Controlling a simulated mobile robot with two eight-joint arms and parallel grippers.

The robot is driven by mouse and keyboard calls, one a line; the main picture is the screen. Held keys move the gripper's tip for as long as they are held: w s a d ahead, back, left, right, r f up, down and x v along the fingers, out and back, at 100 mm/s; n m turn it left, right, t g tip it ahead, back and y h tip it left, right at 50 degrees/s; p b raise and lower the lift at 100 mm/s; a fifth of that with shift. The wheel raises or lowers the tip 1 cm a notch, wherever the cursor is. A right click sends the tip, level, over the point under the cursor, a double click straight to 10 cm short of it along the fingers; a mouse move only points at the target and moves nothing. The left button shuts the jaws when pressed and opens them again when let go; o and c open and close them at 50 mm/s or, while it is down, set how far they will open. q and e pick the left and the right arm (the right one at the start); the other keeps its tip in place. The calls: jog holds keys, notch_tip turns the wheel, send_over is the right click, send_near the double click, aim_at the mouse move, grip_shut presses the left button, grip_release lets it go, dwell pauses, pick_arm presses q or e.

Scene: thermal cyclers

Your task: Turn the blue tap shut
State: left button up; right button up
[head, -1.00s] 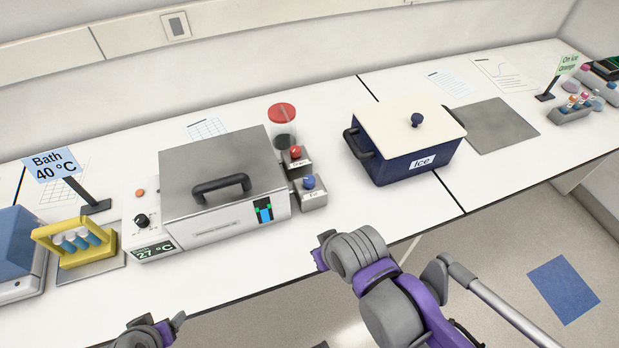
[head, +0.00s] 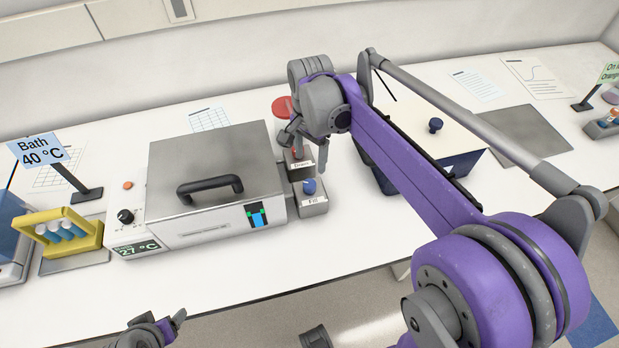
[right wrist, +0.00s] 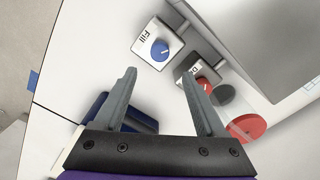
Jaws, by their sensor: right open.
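The blue tap (head: 309,187) sits on a small grey block labelled Fill at the right side of the metal water bath (head: 215,170). It also shows in the right wrist view (right wrist: 160,50), beyond the fingertips and between their lines. My right gripper (head: 306,157) is open and empty, pointing down above the taps, apart from the blue tap. In the right wrist view its two fingers (right wrist: 158,85) are spread wide. The red tap (right wrist: 204,85), on the Drain block, is close to the right finger. My left gripper (head: 165,325) is at the bottom edge, only partly visible.
A red-lidded clear container (head: 281,107) stands behind the taps. The blue ice box (head: 462,165) with a cream lid is to the right, partly hidden by my right arm. A yellow tube rack (head: 62,232) stands at the left. The counter front is clear.

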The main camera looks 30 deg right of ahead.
aim_at(310, 183)
notch_tip(310, 183, down, 10)
jog(key=shift+s+a+r+b, duration=0.1)
jog(key=shift+b, duration=0.35)
grip_shut()
